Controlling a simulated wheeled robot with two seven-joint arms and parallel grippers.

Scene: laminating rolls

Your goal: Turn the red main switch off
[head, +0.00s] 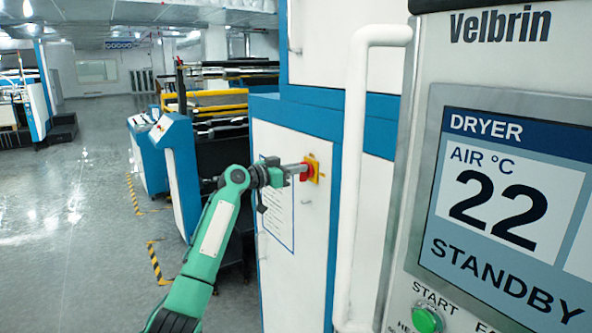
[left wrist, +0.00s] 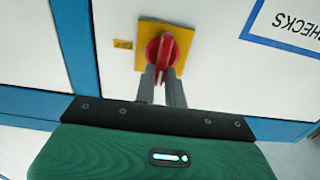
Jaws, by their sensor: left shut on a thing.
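The red main switch (head: 304,172) sits on a yellow plate (head: 313,168) on the white side panel of the blue-framed machine. In the left wrist view the red knob (left wrist: 163,50) stands out from its yellow plate (left wrist: 148,30). My left gripper (head: 297,172) reaches the switch from the left. In the left wrist view its two grey fingers (left wrist: 161,78) are closed on the knob's handle. The fingertips hide part of the handle. My right gripper is not in view.
A white vertical handle bar (head: 362,180) and a control panel with a dryer display (head: 500,200) showing 22 and STANDBY stand at the right. A posted sheet (head: 278,215) is on the white panel below my gripper. Open floor (head: 90,220) lies at the left.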

